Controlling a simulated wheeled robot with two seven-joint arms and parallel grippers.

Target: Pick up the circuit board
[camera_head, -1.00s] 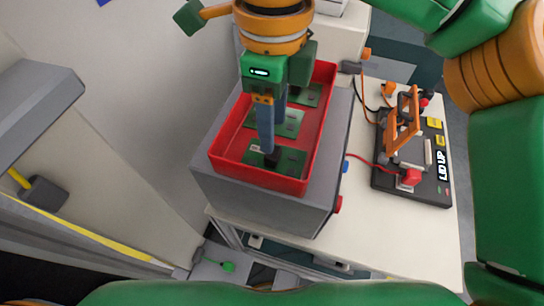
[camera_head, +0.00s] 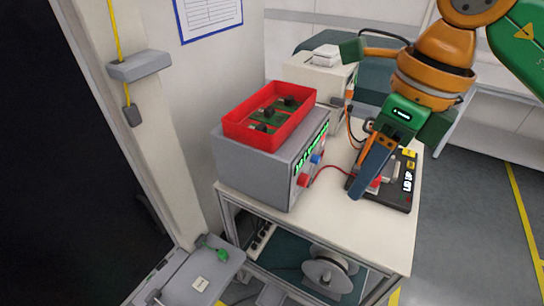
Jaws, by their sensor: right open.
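Green circuit boards (camera_head: 279,121) with black parts on them lie in a red tray (camera_head: 299,123). The tray sits on top of a grey box with a lit green display. My right gripper (camera_head: 358,193) is open, its blue-grey fingers pointing down, to the right of the box and tray. In the picture it overlaps the left part of the black fixture (camera_head: 396,198) marked "LID UP". The gripper hides part of that fixture, and I see no board between its fingers. My left gripper is out of view.
The grey box (camera_head: 245,165) has a red and a blue button on its front. The pale bench top (camera_head: 345,222) is clear in front of the fixture. A reel (camera_head: 328,272) sits on the shelf below. A wall post stands at left.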

